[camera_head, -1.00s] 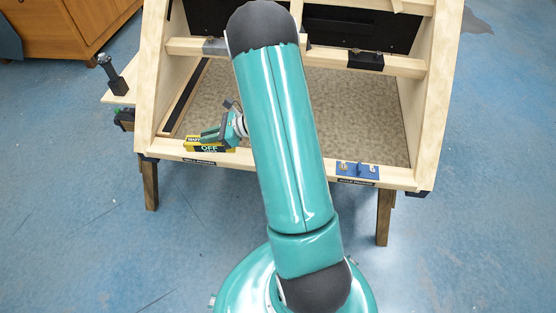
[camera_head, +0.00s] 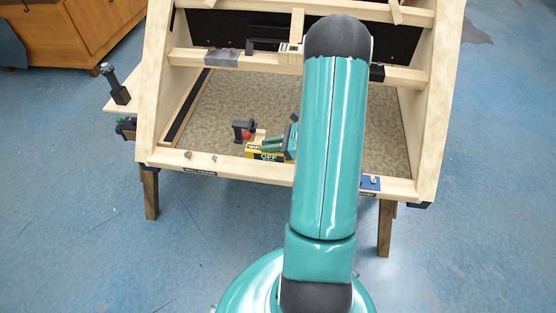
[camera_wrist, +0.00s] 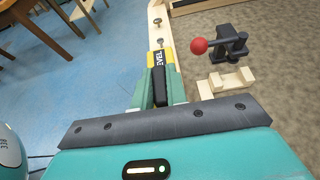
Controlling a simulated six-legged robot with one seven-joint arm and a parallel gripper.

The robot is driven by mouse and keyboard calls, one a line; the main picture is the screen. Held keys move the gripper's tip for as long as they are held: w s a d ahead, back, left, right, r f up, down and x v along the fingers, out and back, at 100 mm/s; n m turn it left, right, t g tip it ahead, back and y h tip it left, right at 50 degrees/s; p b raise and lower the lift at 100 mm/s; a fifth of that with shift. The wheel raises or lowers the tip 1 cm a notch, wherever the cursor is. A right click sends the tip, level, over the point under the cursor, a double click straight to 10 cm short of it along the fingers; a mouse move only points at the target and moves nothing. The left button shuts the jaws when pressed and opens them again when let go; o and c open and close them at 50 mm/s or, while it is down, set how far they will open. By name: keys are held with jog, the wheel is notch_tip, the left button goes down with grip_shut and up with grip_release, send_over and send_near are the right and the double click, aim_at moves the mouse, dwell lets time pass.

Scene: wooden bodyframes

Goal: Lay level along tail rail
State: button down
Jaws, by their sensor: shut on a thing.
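The level is at the frame's front lower rail (camera_head: 230,171), near the rail's middle. I cannot tell whether it touches the rail. The rail also shows in the wrist view (camera_wrist: 155,25), ahead of the level.
Two small bolts (camera_head: 188,154) (camera_head: 214,158) stand on the rail's left part. A black clamp with a red knob (camera_head: 243,130) is behind the level, beside a pale wooden block (camera_wrist: 225,83). A blue bracket (camera_head: 371,182) is partly hidden on the right.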

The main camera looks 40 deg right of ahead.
aim_at(278, 160)
jog(key=s+f, duration=0.2)
jog(key=shift+d+f, duration=0.3)
jog(key=shift+d, duration=0.1)
jog(key=shift+s+d+f, duration=0.1)
jog(key=shift+s+f, duration=0.1)
jog(key=shift+f, duration=0.75)
jog(key=shift+s+f, duration=0.15)
jog(key=shift+f, duration=0.8)
jog(key=shift+f, duration=0.1)
jog(key=c, duration=1.4)
grip_release()
